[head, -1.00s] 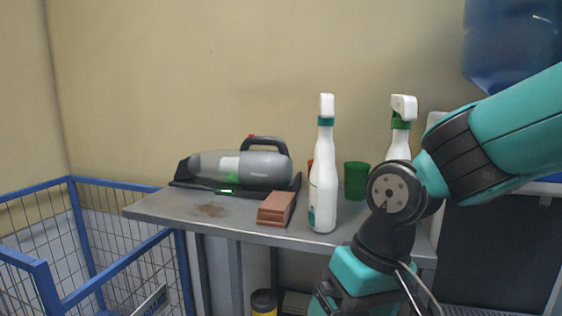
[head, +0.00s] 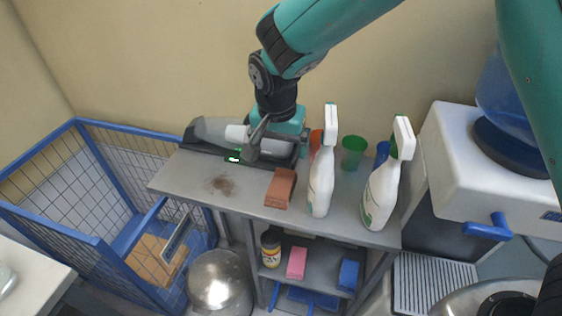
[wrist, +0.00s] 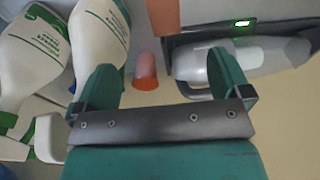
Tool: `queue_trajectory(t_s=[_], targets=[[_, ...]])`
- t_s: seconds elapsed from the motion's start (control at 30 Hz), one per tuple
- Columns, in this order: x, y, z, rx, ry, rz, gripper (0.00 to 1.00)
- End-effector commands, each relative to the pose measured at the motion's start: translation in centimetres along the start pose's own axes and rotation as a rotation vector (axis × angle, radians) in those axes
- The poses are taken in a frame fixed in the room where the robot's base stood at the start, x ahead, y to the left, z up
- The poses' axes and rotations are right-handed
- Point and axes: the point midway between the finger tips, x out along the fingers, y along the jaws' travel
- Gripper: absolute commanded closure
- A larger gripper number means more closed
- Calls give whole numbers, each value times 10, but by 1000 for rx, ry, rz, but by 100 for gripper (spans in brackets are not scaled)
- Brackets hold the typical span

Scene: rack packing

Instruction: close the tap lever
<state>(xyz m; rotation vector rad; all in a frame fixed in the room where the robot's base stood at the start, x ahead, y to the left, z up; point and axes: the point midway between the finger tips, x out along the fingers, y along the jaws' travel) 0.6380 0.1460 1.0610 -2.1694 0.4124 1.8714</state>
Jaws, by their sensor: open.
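The blue tap lever (head: 489,228) sticks out from the front of a white water dispenser (head: 455,150) at the right of the head view. Whether the tap is open cannot be told. A drip grille (head: 432,272) lies below it. My gripper (head: 258,143) is far left of the tap, over the back of the grey shelf and in front of the handheld vacuum, partly hiding it. In the wrist view my gripper (wrist: 165,82) is open, with nothing held between its fingers. The tap is not in the wrist view.
Two white spray bottles (head: 321,180) (head: 383,190) stand between my gripper and the dispenser. Green (head: 353,153), orange and blue cups stand behind them. A brown block (head: 280,188) and the vacuum (head: 212,132) are on the shelf. A blue wire cage (head: 70,242) stands left.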

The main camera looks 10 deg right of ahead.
Motion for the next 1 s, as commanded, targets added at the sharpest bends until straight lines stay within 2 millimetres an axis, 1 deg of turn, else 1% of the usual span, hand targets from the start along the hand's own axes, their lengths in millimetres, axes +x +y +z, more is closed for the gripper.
queue_trajectory(t_s=[0.03, 0.07, 0.17, 0.4, 0.5, 0.6, 0.7, 0.87, 1.0], targets=[[-2, -1, 0, 3, 0, 4, 4], [2, -1, 0, 5, 0, 6, 4], [18, 1, -1, 11, -1, 10, 4], [72, 4, -4, 16, -1, 10, 4], [93, 4, -4, 16, -1, 9, 4], [108, 3, -4, 15, 0, 7, 4], [117, 3, -4, 14, 2, 5, 4], [126, 2, -4, 13, 1, 6, 4], [143, 0, -6, 11, 0, 7, 4]])
